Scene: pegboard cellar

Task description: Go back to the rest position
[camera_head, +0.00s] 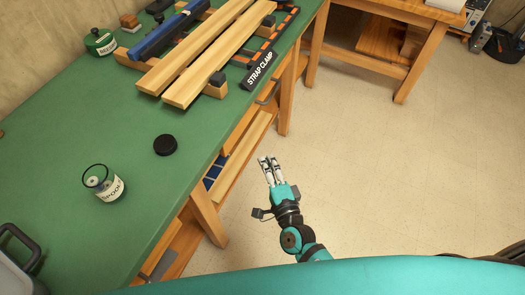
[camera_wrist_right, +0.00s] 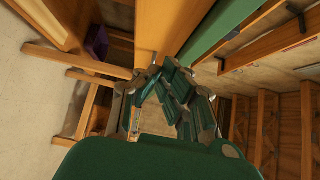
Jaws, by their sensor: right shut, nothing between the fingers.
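My right gripper (camera_head: 269,171) hangs over the floor beside the green-topped workbench, its fingers together with nothing between them. In the right wrist view the gripper (camera_wrist_right: 165,75) shows from behind, its fingers converging in front of the bench's wooden leg and frame. It looks apart from the bench, though the gap is hard to judge. My left gripper is not in view.
The workbench (camera_head: 130,145) holds an open labelled jar (camera_head: 108,187), a black lid (camera_head: 165,145), a green tin (camera_head: 100,41), wooden boards (camera_head: 215,60) and a strap clamp strip (camera_head: 259,77). The floor (camera_head: 390,170) to the right is clear. Another wooden table (camera_head: 385,45) stands behind.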

